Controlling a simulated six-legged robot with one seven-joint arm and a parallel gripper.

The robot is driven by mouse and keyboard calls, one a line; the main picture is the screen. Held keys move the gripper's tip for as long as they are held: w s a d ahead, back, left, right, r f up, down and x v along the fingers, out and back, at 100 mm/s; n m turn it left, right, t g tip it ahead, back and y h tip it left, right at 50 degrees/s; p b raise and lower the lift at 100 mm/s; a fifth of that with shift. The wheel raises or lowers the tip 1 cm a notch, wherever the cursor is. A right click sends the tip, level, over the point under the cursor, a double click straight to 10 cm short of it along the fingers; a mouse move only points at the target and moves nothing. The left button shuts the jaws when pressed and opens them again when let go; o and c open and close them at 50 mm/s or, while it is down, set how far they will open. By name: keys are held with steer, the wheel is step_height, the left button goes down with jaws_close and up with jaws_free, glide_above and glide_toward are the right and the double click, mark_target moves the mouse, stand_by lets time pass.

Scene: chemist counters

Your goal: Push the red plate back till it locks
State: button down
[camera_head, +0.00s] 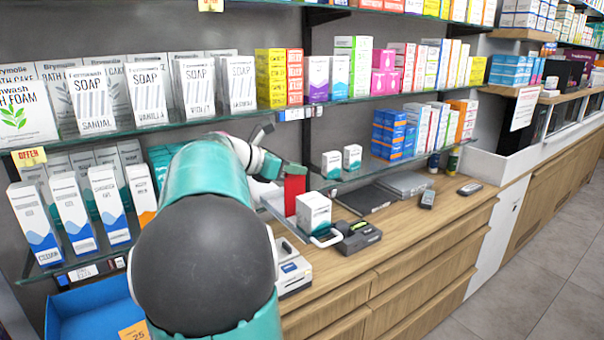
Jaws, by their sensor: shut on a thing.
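The red plate (293,196) stands upright above the wooden counter, behind and left of a small white box. My gripper (294,170) is at the plate's top edge and looks shut on it, though the fingertips are small and hard to make out. My teal arm with its dark round joint fills the lower middle and hides the counter left of the plate. What the plate is fixed to, and its lower edge, cannot be made out clearly.
The white box (314,211) stands close in front of the plate, beside a dark card terminal (358,237). A glass shelf (388,168) with small boxes hangs just above and behind. A white device (293,271) lies nearer.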

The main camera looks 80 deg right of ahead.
steer(key=shift+w+d, duration=0.75)
steer(key=shift+w, duration=0.15)
steer(key=c, duration=1.4)
jaws_free()
steer(key=shift+c, duration=0.2)
steer(key=v, duration=1.4)
